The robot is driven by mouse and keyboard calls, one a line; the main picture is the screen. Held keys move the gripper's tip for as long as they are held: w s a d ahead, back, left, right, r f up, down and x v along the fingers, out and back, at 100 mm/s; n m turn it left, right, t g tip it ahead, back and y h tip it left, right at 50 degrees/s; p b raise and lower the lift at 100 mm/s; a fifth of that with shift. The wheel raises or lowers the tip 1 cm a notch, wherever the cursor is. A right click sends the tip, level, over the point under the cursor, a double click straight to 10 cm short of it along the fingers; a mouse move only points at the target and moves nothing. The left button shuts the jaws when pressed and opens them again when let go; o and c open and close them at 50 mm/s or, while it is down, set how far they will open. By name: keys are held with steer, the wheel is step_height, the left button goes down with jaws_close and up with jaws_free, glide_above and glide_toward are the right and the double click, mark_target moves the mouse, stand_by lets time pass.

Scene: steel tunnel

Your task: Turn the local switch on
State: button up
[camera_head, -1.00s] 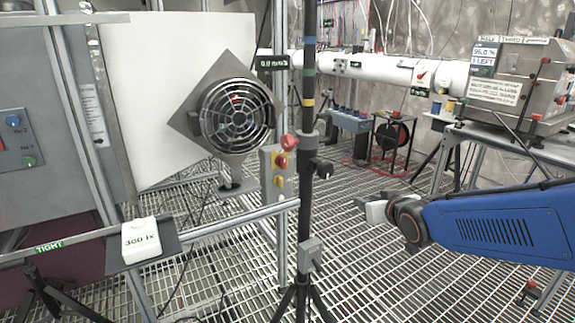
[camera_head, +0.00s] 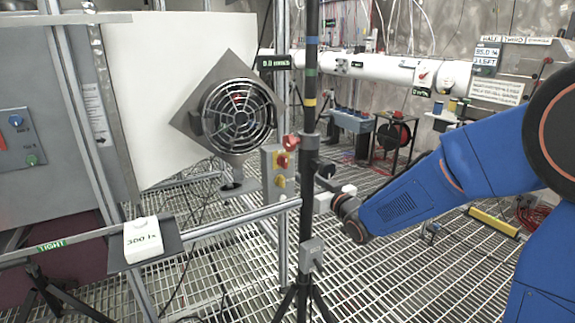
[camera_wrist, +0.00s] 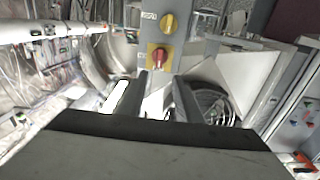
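A grey switch box (camera_head: 268,178) is fixed on the metal frame just left of a black pole. It carries a red rotary knob on a yellow plate (camera_head: 283,160) and a yellow rotary knob (camera_head: 279,181). In the wrist view the box (camera_wrist: 186,45) appears inverted, with the red knob (camera_wrist: 158,57) below the yellow knob (camera_wrist: 170,22). Its small labels are too blurred to read. My gripper (camera_head: 334,193) is right of the pole in the head view. In the wrist view my gripper (camera_wrist: 160,80) is open, fingers apart, empty, with the red knob just beyond the tips.
A round fan (camera_head: 239,115) is left of the box. A horizontal rail (camera_head: 240,217) runs below.

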mark_target(286, 163)
steer(key=x, duration=1.3)
steer(key=shift+w+a, duration=0.2)
steer(key=shift+w, duration=0.1)
steer(key=shift+c, duration=0.7)
jaws_close()
